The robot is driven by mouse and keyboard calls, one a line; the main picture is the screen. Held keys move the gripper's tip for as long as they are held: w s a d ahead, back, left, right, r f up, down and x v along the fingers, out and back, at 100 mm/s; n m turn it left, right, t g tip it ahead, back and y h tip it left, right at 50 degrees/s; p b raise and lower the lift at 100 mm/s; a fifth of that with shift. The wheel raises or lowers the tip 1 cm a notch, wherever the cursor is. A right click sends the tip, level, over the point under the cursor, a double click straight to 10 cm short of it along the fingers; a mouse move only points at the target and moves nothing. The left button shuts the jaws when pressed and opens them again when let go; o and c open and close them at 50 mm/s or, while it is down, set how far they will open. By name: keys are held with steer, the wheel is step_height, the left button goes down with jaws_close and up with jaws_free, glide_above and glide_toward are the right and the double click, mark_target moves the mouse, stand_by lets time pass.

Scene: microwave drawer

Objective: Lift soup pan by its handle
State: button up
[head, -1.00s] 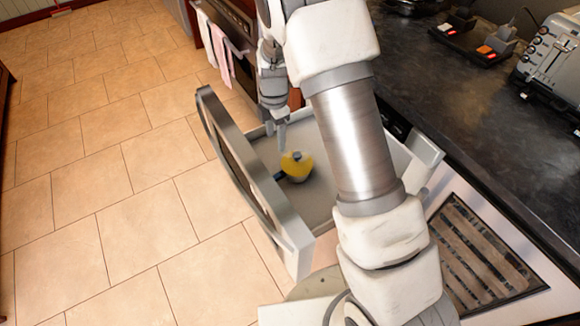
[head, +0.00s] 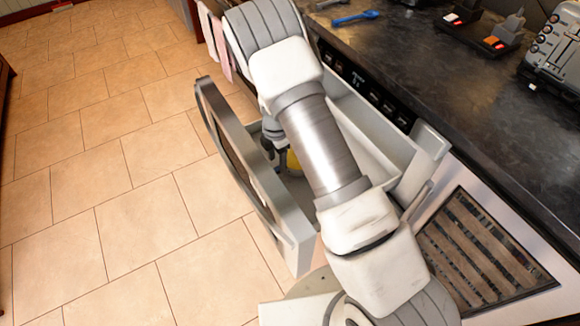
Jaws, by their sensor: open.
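The soup pan (head: 293,161) sits inside the open drawer, and only a small yellow part of it shows beside my arm. Its handle cannot be made out. My gripper (head: 269,148) is down in the drawer, just left of the yellow part, close to the inner side of the drawer front. The gripper is open, and its fingertips are mostly hidden by the drawer front and my arm. Whether the handle lies between the fingers cannot be seen.
The microwave drawer front (head: 240,170) stands tall to the left of my gripper. The dark counter (head: 440,105) runs along the right, with a blue utensil (head: 355,18) and a toaster (head: 555,55) on it. The tiled floor on the left is clear.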

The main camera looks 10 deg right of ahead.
mark_target(277, 169)
step_height(277, 169, down, 5)
steer(key=shift+s+a+r+b, duration=0.1)
steer(key=shift+s+a+b, duration=0.05)
steer(key=shift+b, duration=0.35)
jaws_close()
